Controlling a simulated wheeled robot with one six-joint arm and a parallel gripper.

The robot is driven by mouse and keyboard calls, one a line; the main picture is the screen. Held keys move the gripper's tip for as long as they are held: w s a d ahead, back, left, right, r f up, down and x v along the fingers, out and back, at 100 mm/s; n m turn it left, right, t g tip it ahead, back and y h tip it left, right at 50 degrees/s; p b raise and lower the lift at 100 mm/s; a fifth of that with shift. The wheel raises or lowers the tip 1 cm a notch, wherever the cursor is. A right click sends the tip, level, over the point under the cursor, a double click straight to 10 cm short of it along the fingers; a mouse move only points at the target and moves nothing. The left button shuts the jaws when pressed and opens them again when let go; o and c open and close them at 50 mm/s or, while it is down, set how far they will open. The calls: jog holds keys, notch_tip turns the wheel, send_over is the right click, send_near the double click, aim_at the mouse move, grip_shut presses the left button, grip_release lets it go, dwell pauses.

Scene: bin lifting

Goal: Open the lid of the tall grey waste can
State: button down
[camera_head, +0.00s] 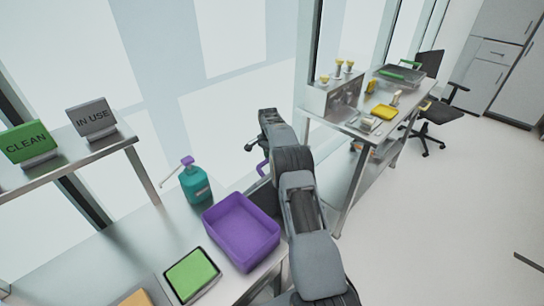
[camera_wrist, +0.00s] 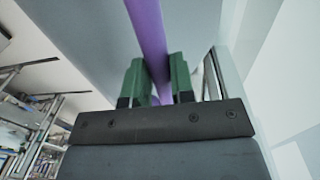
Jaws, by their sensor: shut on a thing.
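In the wrist view my gripper (camera_wrist: 160,82) has its two green fingers closed around a long purple bar (camera_wrist: 147,28). The bar runs from between the fingers to the top edge of the picture. A broad plain grey surface (camera_wrist: 85,35) lies behind the bar, apparently part of the waste can. In the head view a small piece of purple (camera_head: 262,168) shows just left of my arm. A dark grey part (camera_head: 264,197) shows below it, between the arm and the purple tray. My arm hides most of the can there, and my fingertips are not clear. I cannot tell the lid's angle.
A steel bench on the left holds a purple tray (camera_head: 240,230), a teal pump bottle (camera_head: 195,185) and a green pad (camera_head: 191,274). A second steel table (camera_head: 345,124) with yellow items stands beyond, near a black chair (camera_head: 430,108).

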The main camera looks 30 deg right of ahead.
jog(key=shift+a+f, duration=0.3)
jog(key=shift+f, duration=0.25)
jog(key=c, duration=1.4)
grip_release()
jog(key=shift+o, duration=1)
jog(key=shift+w+a+f, duration=0.1)
jog(key=shift+w+f, duration=0.05)
jog(key=shift+w, duration=0.1)
jog(key=shift+o, duration=1.2)
jog(key=shift+s+d+r, duration=0.1)
jog(key=shift+d+r, duration=0.15)
jog(key=shift+d, duration=0.05)
jog(key=shift+r, duration=0.1)
notch_tip(320, 180, up, 14)
jog(key=w+p, duration=0.1)
jog(key=p, duration=0.3)
jog(key=shift+a+f, duration=0.15)
jog(key=shift+f, duration=0.1)
